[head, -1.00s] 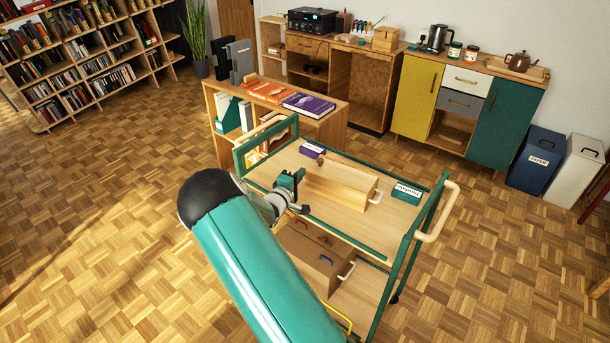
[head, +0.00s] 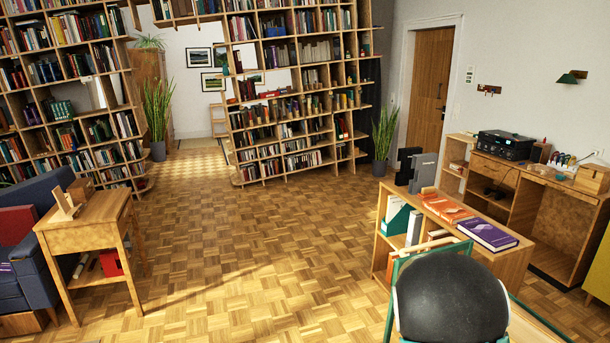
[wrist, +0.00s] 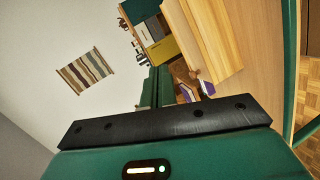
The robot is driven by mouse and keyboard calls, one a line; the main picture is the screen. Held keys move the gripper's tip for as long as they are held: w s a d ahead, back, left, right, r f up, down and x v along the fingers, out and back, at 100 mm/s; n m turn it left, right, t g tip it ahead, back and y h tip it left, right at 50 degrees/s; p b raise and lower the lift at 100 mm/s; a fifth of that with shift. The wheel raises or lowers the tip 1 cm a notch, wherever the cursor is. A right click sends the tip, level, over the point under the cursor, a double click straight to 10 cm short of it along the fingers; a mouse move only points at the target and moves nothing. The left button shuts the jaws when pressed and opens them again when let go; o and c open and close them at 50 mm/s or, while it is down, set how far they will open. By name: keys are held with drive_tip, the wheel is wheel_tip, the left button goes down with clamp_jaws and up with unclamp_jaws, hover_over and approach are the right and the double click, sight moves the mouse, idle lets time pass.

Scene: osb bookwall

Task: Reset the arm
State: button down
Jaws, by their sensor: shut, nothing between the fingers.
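My gripper (wrist: 153,88) shows in the wrist view as narrow green fingers beyond a black bar. The fingers are together with nothing visible between them. In the head view my arm's black rounded joint fills the lower right, and the gripper is out of sight. The green-framed trolley (head: 393,290) is mostly hidden behind that joint. I cannot tell whether the fingers touch anything.
A low bookcase (head: 450,250) with books on top stands just beyond the trolley. A desk (head: 535,205) with a black device is at the right. A small wooden table (head: 88,215) and blue sofa (head: 30,255) are at the left. The parquet floor (head: 240,240) between is clear.

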drive_tip(key=s+a+r+t+y, duration=0.1)
drive_tip(key=s+a+r+y, duration=0.3)
drive_tip(key=s+a, duration=0.4)
drive_tip(key=s+a+r+t+y, duration=0.1)
drive_tip(key=s+a+r+y, duration=0.3)
drive_tip(key=s+a, duration=0.5)
drive_tip(key=s+a+r+t+y, duration=0.1)
drive_tip(key=s+a+r+y, duration=0.3)
drive_tip(key=s+a, duration=0.4)
drive_tip(key=a+y, duration=0.1)
drive_tip(key=a, duration=0.1)
drive_tip(key=shift+s+a+r+n+t+y, duration=0.3)
drive_tip(key=shift+s+a+r+y, duration=0.05)
drive_tip(key=shift+s+y, duration=0.05)
